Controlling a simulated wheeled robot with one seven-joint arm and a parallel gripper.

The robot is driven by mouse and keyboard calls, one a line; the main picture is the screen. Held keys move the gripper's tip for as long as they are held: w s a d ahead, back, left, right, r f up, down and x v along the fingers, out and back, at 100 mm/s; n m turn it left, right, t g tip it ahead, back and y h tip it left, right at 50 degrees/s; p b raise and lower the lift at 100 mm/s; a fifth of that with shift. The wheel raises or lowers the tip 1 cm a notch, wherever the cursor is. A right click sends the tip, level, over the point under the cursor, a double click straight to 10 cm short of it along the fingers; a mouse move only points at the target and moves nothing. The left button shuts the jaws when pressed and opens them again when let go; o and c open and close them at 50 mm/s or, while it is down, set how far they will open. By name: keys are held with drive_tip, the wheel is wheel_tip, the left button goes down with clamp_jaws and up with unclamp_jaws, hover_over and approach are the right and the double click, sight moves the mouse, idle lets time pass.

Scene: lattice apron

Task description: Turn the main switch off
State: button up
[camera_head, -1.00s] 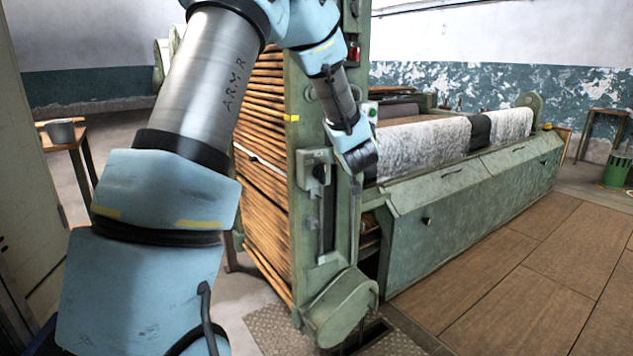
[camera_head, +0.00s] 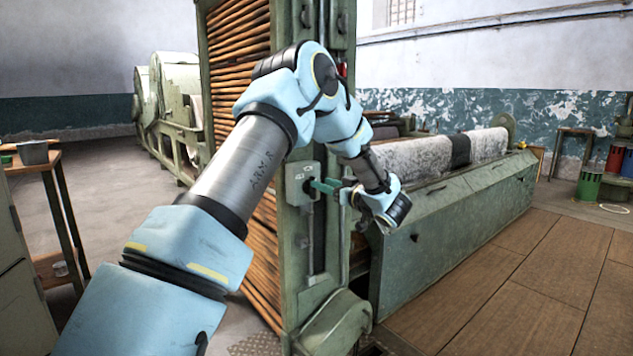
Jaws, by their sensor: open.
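The main switch is a grey box (camera_head: 299,176) on the front face of the green machine column, left of my wrist. A dark handle on its right side is mostly hidden behind my fingers, so I cannot tell its position. My gripper (camera_head: 317,186) has teal fingers that point left at the handle side of the box. It is open, with the fingertips at or very close to the handle. I cannot tell whether they touch it or stand around it.
The green column (camera_head: 323,244) carries a conduit below the box. The long green machine bed (camera_head: 448,222) with a grey-white fabric roll (camera_head: 412,156) extends to the right. A table with a grey pot (camera_head: 35,152) stands far left. The wooden floor at front right is clear.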

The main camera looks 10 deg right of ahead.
sight(312, 188)
drive_tip(key=shift+x, duration=2.05)
drive_tip(key=shift+c, duration=0.3)
clamp_jaws()
